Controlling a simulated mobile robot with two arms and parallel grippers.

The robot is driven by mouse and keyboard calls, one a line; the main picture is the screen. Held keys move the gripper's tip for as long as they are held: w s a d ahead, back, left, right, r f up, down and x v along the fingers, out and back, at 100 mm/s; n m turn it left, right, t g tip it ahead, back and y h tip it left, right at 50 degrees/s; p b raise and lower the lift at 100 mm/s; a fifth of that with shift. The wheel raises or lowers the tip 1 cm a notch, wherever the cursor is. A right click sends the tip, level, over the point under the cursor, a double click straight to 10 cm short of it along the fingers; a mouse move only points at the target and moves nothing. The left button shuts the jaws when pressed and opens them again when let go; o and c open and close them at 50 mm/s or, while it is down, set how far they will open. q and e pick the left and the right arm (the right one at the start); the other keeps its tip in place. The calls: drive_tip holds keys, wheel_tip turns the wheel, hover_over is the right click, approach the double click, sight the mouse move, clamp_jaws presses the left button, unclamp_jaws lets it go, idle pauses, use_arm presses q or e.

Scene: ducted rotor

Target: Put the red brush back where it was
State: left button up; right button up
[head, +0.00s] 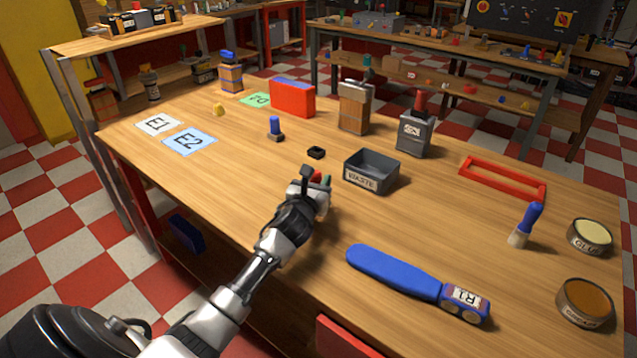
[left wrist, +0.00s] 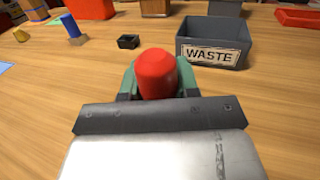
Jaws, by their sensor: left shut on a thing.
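My left gripper (head: 318,184) is shut on a rounded red thing, most likely the red brush (left wrist: 157,72). The red end stands between the green fingers in the left wrist view; its lower part and any bristles are hidden. The gripper is over the table, in front of and left of the grey WASTE bin (head: 371,172). A small black square holder (head: 316,152), empty-looking, sits on the table beyond the gripper; it also shows in the left wrist view (left wrist: 128,41). My right gripper is not in view.
A blue brush (head: 526,225) stands at the right near two round tins (head: 590,236). A blue paddle-like tool marked R1 (head: 400,270) lies in front. A blue-handled stamp-like piece (head: 275,128) stands behind left. The wooden table (head: 230,190) is clear left of the gripper.

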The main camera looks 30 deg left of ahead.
use_arm(q)
drive_tip(key=shift+f, duration=0.2)
drive_tip(key=o, duration=0.9)
drive_tip(key=shift+o, duration=0.5)
drive_tip(key=shift+r, duration=0.1)
drive_tip(key=shift+r, duration=0.2)
drive_tip(key=shift+s+d+f, duration=0.1)
drive_tip(key=shift+s, duration=0.25)
drive_tip(key=v, duration=1.1)
drive_tip(key=shift+s+d, duration=0.1)
drive_tip(key=shift+s, duration=0.1)
